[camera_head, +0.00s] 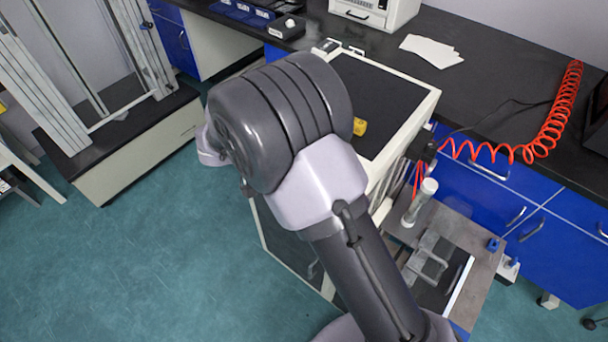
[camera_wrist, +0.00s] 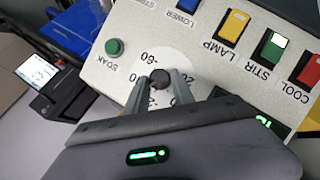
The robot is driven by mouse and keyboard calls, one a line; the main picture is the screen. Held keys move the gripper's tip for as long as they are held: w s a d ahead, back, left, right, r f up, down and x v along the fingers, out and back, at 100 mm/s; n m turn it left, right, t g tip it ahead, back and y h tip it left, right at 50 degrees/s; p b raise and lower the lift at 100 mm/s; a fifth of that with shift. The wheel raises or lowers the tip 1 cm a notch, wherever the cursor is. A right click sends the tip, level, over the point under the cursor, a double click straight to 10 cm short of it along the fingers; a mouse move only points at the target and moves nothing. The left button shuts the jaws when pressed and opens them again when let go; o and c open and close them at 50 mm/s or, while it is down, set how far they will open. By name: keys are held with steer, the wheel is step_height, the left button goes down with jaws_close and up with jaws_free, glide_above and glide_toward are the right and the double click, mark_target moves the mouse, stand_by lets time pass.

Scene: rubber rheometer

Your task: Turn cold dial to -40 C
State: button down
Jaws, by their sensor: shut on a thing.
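The cold dial (camera_wrist: 160,75) is a small black knob on a white round scale, on a pale panel (camera_wrist: 196,42) that shows upside down in the wrist view. Printed numbers such as -60 and 20 show around it; others, and the pointer's setting, I cannot read. My gripper (camera_wrist: 160,83) is shut on the dial, one grey finger on each side of the knob. In the head view my arm hides the gripper and dial.
Beside the dial are a green SOAK button (camera_wrist: 114,46) and blue, yellow, green and red switches; the green STIR switch (camera_wrist: 271,47) looks lit. In the head view, a red coiled hose (camera_head: 540,140) lies on the black bench right of the white-edged cabinet (camera_head: 420,98).

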steer(key=m+y+b, duration=0.1)
steer(key=m+b, duration=0.1)
steer(key=shift+d+m+y+b, duration=0.2)
steer(key=shift+m+y+b, duration=0.15)
steer(key=shift+m+y, duration=0.05)
steer(key=shift+s+d+r+m+t+y, duration=0.1)
steer(key=shift+m+t+y, duration=0.25)
steer(key=shift+m, duration=0.3)
steer(key=shift+r+m+t+y, duration=0.1)
steer(key=shift+m+t+y, duration=0.05)
steer(key=shift+m+y, duration=0.4)
steer(key=shift+f+m, duration=0.1)
steer(key=shift+m, duration=0.2)
steer(key=c, duration=1.1)
jaws_free()
steer(key=p+v, duration=0.6)
steer(key=v, duration=1.1)
steer(key=shift+s, duration=0.15)
